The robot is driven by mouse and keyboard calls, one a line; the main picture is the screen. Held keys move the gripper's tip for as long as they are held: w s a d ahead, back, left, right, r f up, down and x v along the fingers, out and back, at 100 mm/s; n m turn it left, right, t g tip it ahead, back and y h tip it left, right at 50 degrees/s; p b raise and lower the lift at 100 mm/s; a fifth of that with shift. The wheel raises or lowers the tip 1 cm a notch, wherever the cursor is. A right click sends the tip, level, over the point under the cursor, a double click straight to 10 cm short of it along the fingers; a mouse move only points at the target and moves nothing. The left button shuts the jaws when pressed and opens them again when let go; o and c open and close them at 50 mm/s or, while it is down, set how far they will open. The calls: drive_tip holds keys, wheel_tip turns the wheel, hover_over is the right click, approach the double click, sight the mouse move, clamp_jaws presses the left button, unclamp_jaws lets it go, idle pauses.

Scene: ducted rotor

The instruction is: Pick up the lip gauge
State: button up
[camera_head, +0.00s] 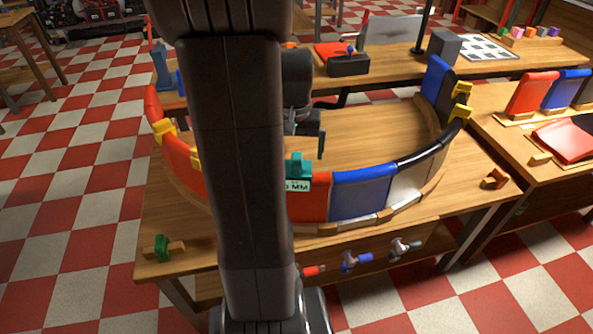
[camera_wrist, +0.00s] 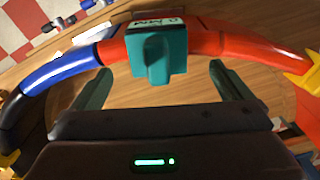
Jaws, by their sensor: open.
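The lip gauge (camera_head: 298,166) appears to be the teal block on the lip of the curved duct wall, above a pale label ending in "MM". My arm hides part of the wall to its left. In the wrist view the teal gauge (camera_wrist: 158,56) sits on the red section of the rim, ahead of my gripper (camera_wrist: 160,85). In the head view my gripper (camera_head: 319,143) is inside the ring, just behind the gauge, and partly hidden by my arm.
The duct ring has red, blue and black padded sections (camera_head: 358,192) with yellow clips (camera_head: 461,112). It stands on a wooden table (camera_head: 450,205). A green-and-wood piece (camera_head: 162,249) lies front left. Several handled tools (camera_head: 355,260) hang at the front edge. A side table (camera_head: 500,125) stands right.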

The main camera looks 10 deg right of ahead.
sight(296, 159)
drive_tip(key=f, duration=0.5)
drive_tip(key=shift+s+d+f+p, duration=0.1)
drive_tip(key=shift+s+p, duration=0.1)
drive_tip(key=shift+p, duration=0.2)
drive_tip(key=c, duration=1.2)
wheel_tip(296, 159, up, 10)
drive_tip(key=shift+r, duration=0.1)
drive_tip(key=shift+c, duration=0.2)
wheel_tip(296, 159, up, 5)
drive_tip(key=p, duration=0.3)
drive_tip(key=shift+p, duration=0.35)
drive_tip(key=shift+s, duration=0.1)
